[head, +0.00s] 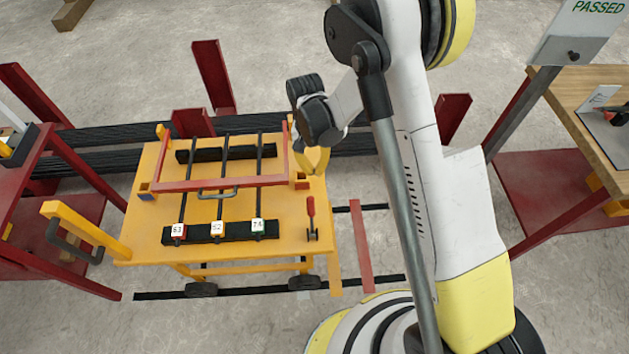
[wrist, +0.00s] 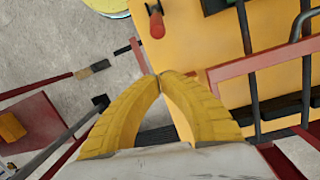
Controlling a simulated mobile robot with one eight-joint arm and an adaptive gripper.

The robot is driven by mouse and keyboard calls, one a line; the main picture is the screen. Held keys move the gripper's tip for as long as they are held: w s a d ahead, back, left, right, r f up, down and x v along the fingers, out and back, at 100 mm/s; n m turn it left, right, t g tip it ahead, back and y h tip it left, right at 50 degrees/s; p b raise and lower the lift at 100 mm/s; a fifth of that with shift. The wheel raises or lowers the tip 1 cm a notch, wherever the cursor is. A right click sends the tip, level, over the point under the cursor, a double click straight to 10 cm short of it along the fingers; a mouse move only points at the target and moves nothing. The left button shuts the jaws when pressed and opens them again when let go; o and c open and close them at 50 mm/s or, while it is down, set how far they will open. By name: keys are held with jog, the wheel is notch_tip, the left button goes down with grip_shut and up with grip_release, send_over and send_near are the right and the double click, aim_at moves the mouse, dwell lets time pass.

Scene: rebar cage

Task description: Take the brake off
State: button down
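A yellow cart (head: 282,205) stands left of my arm. A small lever with a red handle (head: 311,207) rises from a dark base at the cart's right front corner; I take it to be the brake. In the wrist view the red handle (wrist: 156,24) is near the top, apart from my fingers. My gripper (head: 313,172) is over the cart's right edge, behind the lever. In the wrist view the yellow fingertips (wrist: 160,75) meet with nothing between them. Whether the lever is locked or free I cannot tell.
A red frame (head: 220,184) with a handle lies over three dark bars tagged 53, 52 and 74 on the cart. Red posts (head: 213,75) and stacked dark bars (head: 95,136) stand behind. A wood-topped bench (head: 570,92) is at the right. Floor between is partly clear.

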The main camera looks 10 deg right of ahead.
aim_at(311, 217)
jog(key=f+b, duration=0.1)
jog(key=f, duration=0.2)
jog(key=s+f+b, duration=0.1)
jog(key=f, duration=0.2)
jog(key=f+b, duration=0.1)
jog(key=f, duration=0.2)
jog(key=shift+s+d, duration=0.15)
jog(key=shift+d, duration=0.1)
jog(key=s, duration=0.1)
jog(key=s+r+b, duration=0.1)
jog(key=s+a+r, duration=0.1)
jog(key=shift+s, duration=0.3)
jog(key=shift+w+r, duration=0.1)
jog(key=shift+w, duration=0.05)
